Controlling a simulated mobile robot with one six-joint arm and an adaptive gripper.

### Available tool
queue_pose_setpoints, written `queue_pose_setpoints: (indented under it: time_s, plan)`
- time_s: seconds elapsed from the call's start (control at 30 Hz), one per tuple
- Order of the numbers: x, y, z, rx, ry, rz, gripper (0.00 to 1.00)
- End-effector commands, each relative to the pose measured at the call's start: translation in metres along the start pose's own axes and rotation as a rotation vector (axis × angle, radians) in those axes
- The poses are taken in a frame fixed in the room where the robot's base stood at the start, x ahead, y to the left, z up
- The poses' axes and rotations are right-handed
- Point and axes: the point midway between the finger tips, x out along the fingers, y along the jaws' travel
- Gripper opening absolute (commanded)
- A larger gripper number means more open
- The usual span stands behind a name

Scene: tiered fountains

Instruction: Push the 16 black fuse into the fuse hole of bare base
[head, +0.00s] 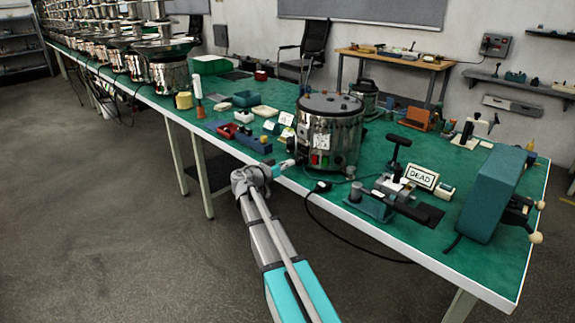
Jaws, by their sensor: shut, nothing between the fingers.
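The bare base (345,135) is a chrome drum with a dark top, upright on the green table near its front edge. Its front carries a white label (322,142) and small green and red parts low down. My gripper (288,164) is shut, with its tips at the lower left of the base's front, close to the red part. I cannot tell whether the tips touch the base. The fuse and the fuse hole are too small to make out or are hidden by the gripper.
A cable (320,187) lies in front of the base and hangs off the table edge. A clamp-like tool (380,200), a DEAD sign (422,177) and a teal box (490,190) stand to the right. Small bins (246,98) and cards stand left. Floor in front is clear.

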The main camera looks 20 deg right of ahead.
Motion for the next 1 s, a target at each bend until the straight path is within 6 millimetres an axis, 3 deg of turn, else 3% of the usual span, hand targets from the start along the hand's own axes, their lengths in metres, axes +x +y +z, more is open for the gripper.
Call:
queue_pose_setpoints:
  time_s: [1.0]
  plan:
    - [0.011,0.0,0.0,0.0,-0.001,0.0,0.0]
